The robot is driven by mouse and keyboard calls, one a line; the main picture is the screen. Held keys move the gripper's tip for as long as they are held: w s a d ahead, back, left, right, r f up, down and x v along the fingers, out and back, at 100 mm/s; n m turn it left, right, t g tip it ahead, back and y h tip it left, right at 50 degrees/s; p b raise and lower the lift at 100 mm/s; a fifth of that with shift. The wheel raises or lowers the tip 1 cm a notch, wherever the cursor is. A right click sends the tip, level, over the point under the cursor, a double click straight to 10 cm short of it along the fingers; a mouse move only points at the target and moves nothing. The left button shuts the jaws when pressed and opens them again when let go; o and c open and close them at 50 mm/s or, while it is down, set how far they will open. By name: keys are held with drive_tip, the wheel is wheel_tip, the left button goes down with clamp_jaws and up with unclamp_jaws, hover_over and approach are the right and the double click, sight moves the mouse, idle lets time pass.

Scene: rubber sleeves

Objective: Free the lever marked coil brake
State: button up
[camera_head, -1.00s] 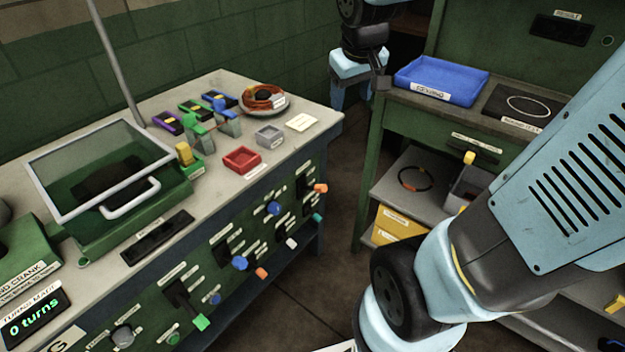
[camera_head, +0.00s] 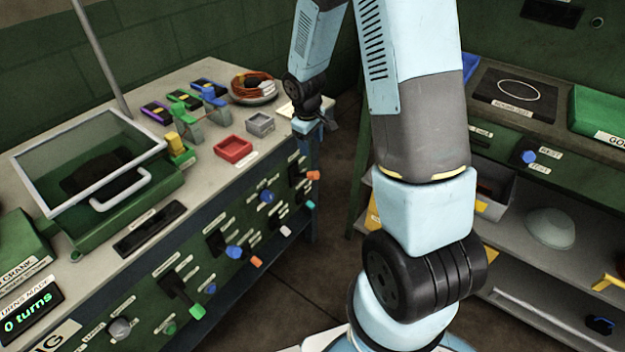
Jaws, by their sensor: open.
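Several levers and knobs with coloured ends stand on the green front panel of the bench: a green-ended lever (camera_head: 196,311), a blue one (camera_head: 234,252), another blue one (camera_head: 267,196), an orange one (camera_head: 257,261), a white one (camera_head: 285,231), an orange one (camera_head: 313,175) and a teal one (camera_head: 310,204). Their small labels are too blurred to read, so I cannot tell which is marked coil brake. My gripper (camera_head: 332,122) is open and small in view, at the bench's far right corner, above and apart from the panel's levers. Its fingers are partly unclear.
The bench top (camera_head: 205,190) holds a red tray (camera_head: 233,149), a grey tray (camera_head: 260,124), an orange cable coil (camera_head: 254,84) and a glass-lidded green box (camera_head: 110,200). Shelves (camera_head: 540,290) stand right. Floor (camera_head: 290,285) between is clear; my arm hides part of the shelves.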

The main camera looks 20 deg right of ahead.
hover_over(313, 179)
drive_tip(key=w, duration=0.1)
wheel_tip(313, 179, down, 4)
drive_tip(key=f, duration=0.1)
drive_tip(key=shift+n, duration=0.4)
drive_tip(key=f, duration=0.4)
drive_tip(key=w+f, duration=0.1)
drive_tip(key=f, duration=0.8)
drive_tip(key=shift+w+d, duration=0.2)
drive_tip(key=shift+d, duration=0.1)
drive_tip(key=shift+c, duration=0.4)
clamp_jaws()
